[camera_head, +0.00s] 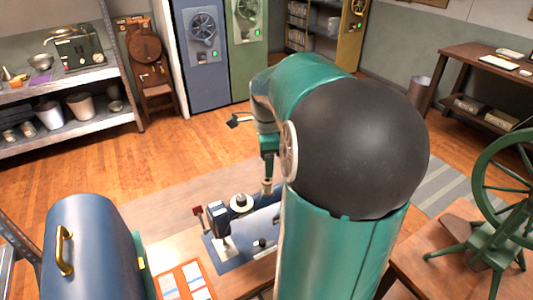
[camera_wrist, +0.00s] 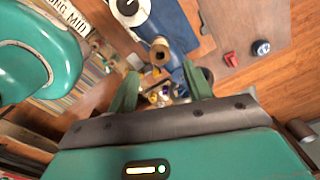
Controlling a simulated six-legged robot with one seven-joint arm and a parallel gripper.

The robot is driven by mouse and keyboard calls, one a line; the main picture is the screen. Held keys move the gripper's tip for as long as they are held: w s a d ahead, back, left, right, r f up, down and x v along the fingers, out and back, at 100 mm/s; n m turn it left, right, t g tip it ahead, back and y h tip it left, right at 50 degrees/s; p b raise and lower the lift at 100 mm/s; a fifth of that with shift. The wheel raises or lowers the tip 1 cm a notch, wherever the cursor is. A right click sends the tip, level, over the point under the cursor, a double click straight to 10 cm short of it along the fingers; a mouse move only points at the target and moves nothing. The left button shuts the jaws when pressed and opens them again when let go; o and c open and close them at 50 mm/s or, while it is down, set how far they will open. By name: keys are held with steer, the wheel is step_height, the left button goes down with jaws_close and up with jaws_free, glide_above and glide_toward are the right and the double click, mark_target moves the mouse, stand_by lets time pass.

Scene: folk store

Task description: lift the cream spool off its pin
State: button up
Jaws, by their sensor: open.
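The cream spool (camera_head: 267,186) stands upright at the back of the sewing machine, just below my gripper (camera_head: 268,165). In the wrist view the spool (camera_wrist: 160,48) shows as a pale tan round end, a little beyond and between the fingertips. My gripper (camera_wrist: 160,72) is open, with one green finger on each side and nothing held. The fingers look apart from the spool. The pin under the spool is hidden.
A dark blue case with a brass handle (camera_head: 85,245) stands at the front left. A green spinning wheel (camera_head: 495,205) is at the right. Open floor lies behind.

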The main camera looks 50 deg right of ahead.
steer(key=shift+f, duration=3.35)
steer(key=shift+c, duration=0.4)
steer(key=c, duration=0.5)
steer(key=shift+c, duration=0.2)
steer(key=shift+r, duration=3.35)
